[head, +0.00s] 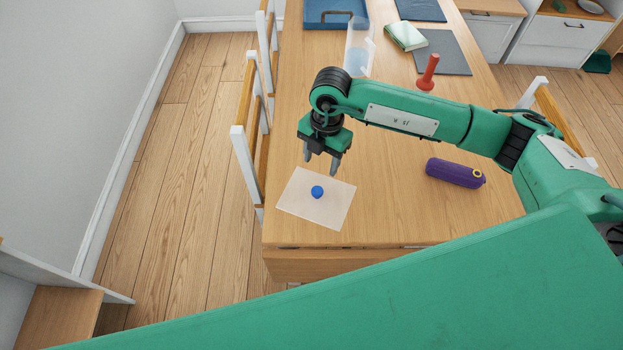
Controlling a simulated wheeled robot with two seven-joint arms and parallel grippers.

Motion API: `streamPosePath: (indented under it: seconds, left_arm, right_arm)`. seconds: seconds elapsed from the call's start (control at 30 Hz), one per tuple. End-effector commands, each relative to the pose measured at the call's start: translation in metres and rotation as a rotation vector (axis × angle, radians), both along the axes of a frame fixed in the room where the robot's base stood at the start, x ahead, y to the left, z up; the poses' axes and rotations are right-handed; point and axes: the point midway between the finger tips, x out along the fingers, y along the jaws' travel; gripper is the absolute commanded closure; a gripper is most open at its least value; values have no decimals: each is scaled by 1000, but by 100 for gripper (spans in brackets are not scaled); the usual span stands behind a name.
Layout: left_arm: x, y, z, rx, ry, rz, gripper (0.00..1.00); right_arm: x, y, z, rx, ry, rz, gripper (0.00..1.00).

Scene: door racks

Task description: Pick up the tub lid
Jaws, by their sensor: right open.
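The tub lid (300,201) looks like a pale, translucent flat rectangle with a round blue knob (317,192) near its middle. It lies flat on the wooden table (390,215), close to the table's near left corner. My right gripper (321,169) points down over the far side of the lid, with its two fingers apart and nothing between them. It appears to be above the lid and the knob, not touching them. My left gripper is not in the head view.
A purple case (455,173) lies on the table to the right. A red upright object (428,73), a clear container (357,52), a green-and-white item (405,36) and a grey mat (443,53) are farther back. Chairs (246,150) stand along the left edge. The table right of the lid is clear.

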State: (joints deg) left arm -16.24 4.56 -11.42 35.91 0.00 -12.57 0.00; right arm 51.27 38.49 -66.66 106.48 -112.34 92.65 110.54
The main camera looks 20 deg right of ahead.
Motion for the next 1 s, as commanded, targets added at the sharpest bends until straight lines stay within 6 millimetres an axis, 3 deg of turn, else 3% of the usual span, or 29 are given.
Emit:
streamPosePath:
  seconds: [0.17, 0.47, 0.57, 0.83, 1.0]
  left_arm:
    - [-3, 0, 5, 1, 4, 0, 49]
    - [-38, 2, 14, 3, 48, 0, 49]
    - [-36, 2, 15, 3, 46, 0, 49]
    - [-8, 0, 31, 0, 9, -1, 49]
    - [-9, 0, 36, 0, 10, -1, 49]
  right_arm:
    - [-2, 0, -17, -9, 3, -4, 45]
    - [-6, 5, -72, -7, 2, -3, 45]
    - [-6, 6, -82, -7, 1, -2, 45]
    - [-6, 6, -105, -7, 2, -3, 45]
    - [-7, 8, -129, -6, 2, -2, 45]
